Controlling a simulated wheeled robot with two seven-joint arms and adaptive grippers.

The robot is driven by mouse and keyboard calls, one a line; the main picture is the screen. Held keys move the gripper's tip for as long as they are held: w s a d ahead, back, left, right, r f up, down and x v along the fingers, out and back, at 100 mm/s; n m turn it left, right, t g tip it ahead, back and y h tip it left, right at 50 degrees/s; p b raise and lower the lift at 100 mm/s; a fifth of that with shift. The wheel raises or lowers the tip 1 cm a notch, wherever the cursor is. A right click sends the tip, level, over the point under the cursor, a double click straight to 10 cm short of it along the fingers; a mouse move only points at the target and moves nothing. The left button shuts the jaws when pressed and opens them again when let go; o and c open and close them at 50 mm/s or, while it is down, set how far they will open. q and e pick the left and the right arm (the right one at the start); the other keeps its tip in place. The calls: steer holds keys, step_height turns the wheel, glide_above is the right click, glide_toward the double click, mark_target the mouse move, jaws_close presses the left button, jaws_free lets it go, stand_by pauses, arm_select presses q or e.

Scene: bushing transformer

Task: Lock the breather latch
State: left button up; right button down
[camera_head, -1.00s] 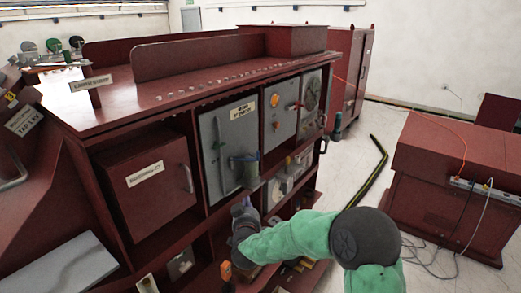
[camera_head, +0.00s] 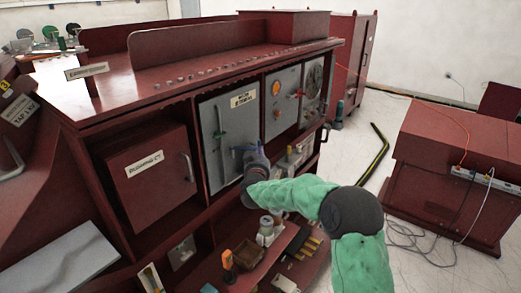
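A grey panel door (camera_head: 212,160) with a small white label (camera_head: 243,99) is set in the front of the maroon cabinet. A thin upright green-tipped handle or rod (camera_head: 220,122) runs down its face; I cannot tell for sure whether this is the breather latch. My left gripper is out of view.
A maroon door (camera_head: 145,183) with a handle is left of the panel. A second grey panel (camera_head: 281,100) with an orange knob is to the right. The lower shelf (camera_head: 232,268) holds small containers and an orange-topped item. Another maroon cabinet (camera_head: 445,180) stands at right.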

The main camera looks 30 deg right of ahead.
steer(key=shift+x, duration=1.4)
steer(key=w+d+n+t+y+b, duration=0.1)
steer(key=w+d+n+y+b, duration=0.1)
steer(key=w+d+y+b, duration=0.1)
steer(key=shift+w+d+n+t+y+b, duration=0.35)
steer(key=shift+w+b, duration=0.4)
steer(key=shift+w, duration=0.3)
